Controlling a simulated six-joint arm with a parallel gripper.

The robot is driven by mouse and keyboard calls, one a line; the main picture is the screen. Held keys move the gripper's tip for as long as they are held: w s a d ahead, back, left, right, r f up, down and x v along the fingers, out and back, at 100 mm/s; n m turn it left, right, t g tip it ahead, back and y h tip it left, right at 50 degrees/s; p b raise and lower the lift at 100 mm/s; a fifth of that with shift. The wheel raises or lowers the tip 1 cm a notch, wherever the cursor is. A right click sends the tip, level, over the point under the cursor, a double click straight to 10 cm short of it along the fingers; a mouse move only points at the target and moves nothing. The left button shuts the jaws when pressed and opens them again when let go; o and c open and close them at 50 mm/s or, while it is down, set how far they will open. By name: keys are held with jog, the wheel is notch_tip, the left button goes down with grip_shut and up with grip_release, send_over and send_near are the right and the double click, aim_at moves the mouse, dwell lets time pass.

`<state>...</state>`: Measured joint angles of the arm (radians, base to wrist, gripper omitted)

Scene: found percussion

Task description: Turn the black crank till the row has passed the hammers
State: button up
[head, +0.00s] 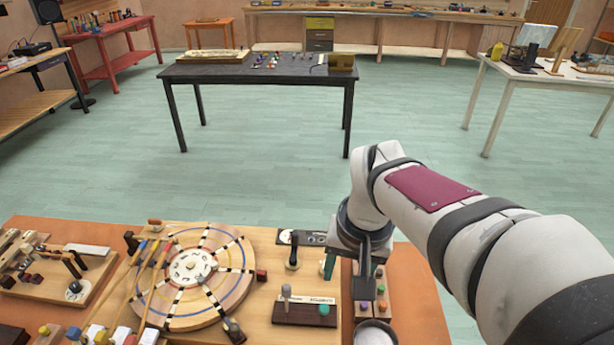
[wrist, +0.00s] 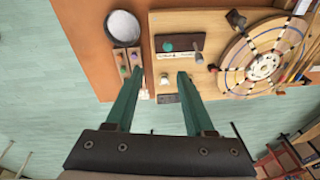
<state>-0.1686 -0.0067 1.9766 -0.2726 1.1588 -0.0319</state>
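A round wooden wheel (head: 165,280) with coloured rings and black-and-white rows lies on a pale board; it also shows in the wrist view (wrist: 290,35). Long thin sticks, seemingly the hammers (head: 157,275), reach over its left part. A black upright handle (head: 292,250) stands right of the wheel, and a dark knob (head: 234,331) sits at the wheel's near rim. I cannot tell for certain which is the crank. My gripper (head: 330,265) is above the board, right of the black handle. In the wrist view its green fingers (wrist: 157,75) are apart with nothing between them.
A dark block (head: 305,312) with a grey lever and green knob stands near my gripper. Blocks with coloured pegs (head: 380,290) and a round pale dish (head: 375,334) are at the right. Another wooden device (head: 50,272) stands left.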

aim_at(294, 234)
jog(key=w+a+f+n+t, duration=0.1)
jog(key=w+a+f+n, duration=0.1)
jog(key=w+a, duration=0.5)
jog(key=w+a+f+n+t, duration=0.1)
jog(key=w+a+f+n, duration=0.15)
jog(key=w, duration=0.75)
jog(key=shift+m+t, duration=0.3)
jog(key=shift+m, duration=0.05)
jog(key=x, duration=1.4)
jog(key=shift+w+a+f, duration=0.25)
jog(key=shift+w, duration=0.1)
grip_shut()
